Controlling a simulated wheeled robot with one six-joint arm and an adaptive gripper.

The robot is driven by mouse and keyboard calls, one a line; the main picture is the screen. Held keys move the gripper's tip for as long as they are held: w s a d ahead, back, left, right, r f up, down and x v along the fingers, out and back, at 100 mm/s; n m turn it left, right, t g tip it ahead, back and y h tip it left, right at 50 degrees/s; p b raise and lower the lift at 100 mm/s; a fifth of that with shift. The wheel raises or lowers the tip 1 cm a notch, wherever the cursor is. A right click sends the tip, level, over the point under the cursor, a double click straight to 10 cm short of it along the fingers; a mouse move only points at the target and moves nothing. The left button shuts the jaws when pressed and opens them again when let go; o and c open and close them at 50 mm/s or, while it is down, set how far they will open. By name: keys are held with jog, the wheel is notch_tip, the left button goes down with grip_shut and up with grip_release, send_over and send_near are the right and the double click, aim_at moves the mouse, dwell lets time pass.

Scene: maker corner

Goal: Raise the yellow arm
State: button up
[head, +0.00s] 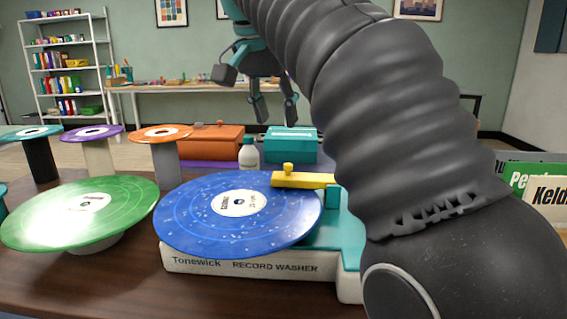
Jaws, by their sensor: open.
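The yellow arm (303,180) belongs to the record washer (265,265) on the table. It lies level over the right edge of a speckled blue record (200,218), with a small yellow knob (288,169) on top near its left end. Whether it touches the record I cannot tell. Its right end meets a teal post (334,205), and my arm hides what lies right of there. My gripper (274,112) hangs open and empty, fingers down, above and behind the washer, apart from the yellow arm.
A green record (60,215) sits on a stand at left. Smaller records on posts, such as the orange one (160,133), stand behind. A white bottle (249,155), an orange case (212,143) and a teal box (291,142) are behind the washer. Record sleeves (545,190) stand at right.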

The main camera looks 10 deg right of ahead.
aim_at(288, 165)
jog(key=b+x, duration=0.2)
jog(key=x, duration=0.9)
jog(key=shift+d+b, duration=0.1)
jog(key=shift+b, duration=0.3)
grip_shut()
